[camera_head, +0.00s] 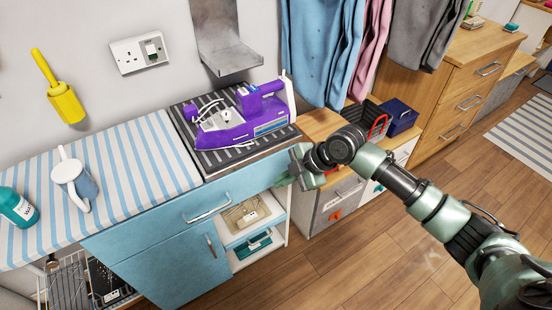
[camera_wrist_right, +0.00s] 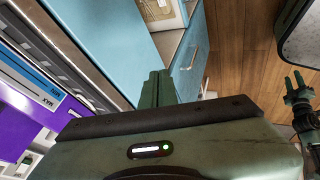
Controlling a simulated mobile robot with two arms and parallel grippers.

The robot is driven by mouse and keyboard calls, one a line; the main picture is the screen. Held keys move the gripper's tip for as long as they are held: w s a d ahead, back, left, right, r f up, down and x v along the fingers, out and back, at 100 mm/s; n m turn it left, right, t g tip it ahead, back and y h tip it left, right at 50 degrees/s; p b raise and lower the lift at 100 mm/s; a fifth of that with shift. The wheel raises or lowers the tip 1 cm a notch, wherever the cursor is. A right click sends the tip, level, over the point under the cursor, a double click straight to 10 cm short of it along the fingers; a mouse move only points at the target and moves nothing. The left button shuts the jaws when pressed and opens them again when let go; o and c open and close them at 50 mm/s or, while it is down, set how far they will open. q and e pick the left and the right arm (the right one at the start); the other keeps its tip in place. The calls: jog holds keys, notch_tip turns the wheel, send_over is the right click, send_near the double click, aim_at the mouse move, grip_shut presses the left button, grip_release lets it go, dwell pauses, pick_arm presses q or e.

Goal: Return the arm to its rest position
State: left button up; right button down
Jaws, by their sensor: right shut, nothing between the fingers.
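My right arm comes in from the right in the head view. Its gripper (camera_head: 292,178) is at the right end of the blue cabinet, just below and in front of the purple iron (camera_head: 236,120). The iron rests on the dark striped pad and is partly seen at the left of the wrist view. What looks like my left gripper (camera_wrist_right: 296,88) is small at the right edge of the wrist view.
Open shelves (camera_head: 255,240) are under the gripper. Wooden drawers (camera_head: 460,85) stand behind. Wooden floor (camera_head: 370,262) in front is clear.

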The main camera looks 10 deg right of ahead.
jog(key=d+f+m+t+h, duration=0.1)
jog(key=d+f+m, duration=0.25)
jog(key=f, duration=0.45)
jog(key=d+f+m+h, duration=0.15)
jog(key=f+m, duration=0.25)
jog(key=f, duration=0.4)
jog(key=s+d+f+m+h, duration=0.1)
jog(key=s+d+f+m, duration=0.1)
jog(key=s+f, duration=0.45)
jog(key=s+d+f+m+h, duration=0.1)
jog(key=s+d+f+m, duration=0.2)
jog(key=f, duration=0.6)
jog(key=s+f+m+g, duration=0.1)
jog(key=s+f, duration=0.4)
jog(key=s, duration=0.7)
jog(key=s+a+f+m+g+h, duration=0.1)
jog(key=s+f, duration=0.4)
jog(key=s, duration=0.8)
jog(key=s+f+m+g, duration=0.2)
jog(key=s+f, duration=0.4)
jog(key=s, duration=0.6)
jog(key=shift+s+a+m+h+p, duration=0.2)
jog(key=shift+s+m+h+p, duration=0.15)
jog(key=shift+m, duration=0.4)
